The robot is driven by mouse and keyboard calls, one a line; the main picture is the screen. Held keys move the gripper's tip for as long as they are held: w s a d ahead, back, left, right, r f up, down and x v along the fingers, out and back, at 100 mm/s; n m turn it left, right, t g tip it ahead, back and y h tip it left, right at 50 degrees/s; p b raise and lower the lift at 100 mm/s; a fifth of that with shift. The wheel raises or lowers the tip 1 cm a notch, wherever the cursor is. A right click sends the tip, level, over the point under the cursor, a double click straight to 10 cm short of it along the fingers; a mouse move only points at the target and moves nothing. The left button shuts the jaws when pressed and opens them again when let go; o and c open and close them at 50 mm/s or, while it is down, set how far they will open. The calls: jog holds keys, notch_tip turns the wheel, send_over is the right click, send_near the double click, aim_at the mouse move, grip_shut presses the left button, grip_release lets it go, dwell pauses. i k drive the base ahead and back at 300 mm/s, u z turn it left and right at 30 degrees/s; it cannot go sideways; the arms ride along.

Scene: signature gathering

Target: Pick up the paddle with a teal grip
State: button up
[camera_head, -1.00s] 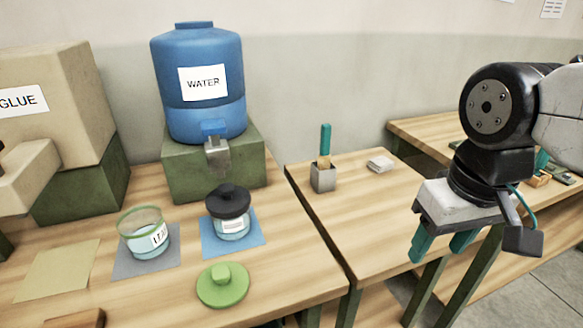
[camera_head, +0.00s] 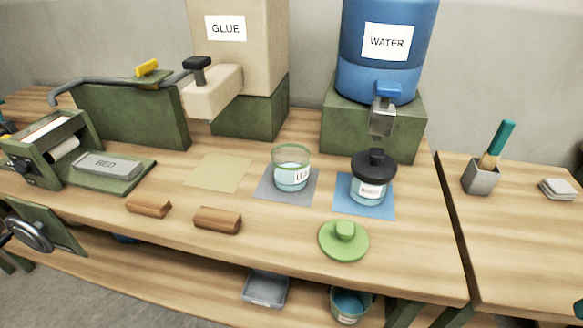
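A paddle with a teal grip (camera_head: 501,138) stands tilted in a small grey holder (camera_head: 480,178) on the right-hand table. Its grip points up and its lower end is hidden inside the holder. A small teal tip, seemingly a finger of my gripper (camera_head: 578,307), shows at the lower right edge of the head view. The rest of my gripper is outside the picture, so its opening is hidden. The tip is apart from the paddle, below and to the right of it in the picture.
Left of the holder stand a black-lidded jar (camera_head: 371,180), an open glass jar (camera_head: 291,168), a green lid (camera_head: 344,240) and the water dispenser (camera_head: 388,50). Pale square pieces (camera_head: 557,189) lie right of the holder. The table front there is clear.

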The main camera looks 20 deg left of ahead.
aim_at(488, 160)
jog(key=u, duration=0.1)
jog(key=k, duration=0.35)
jog(key=u, duration=0.15)
jog(key=i, duration=0.75)
jog(key=z, duration=0.35)
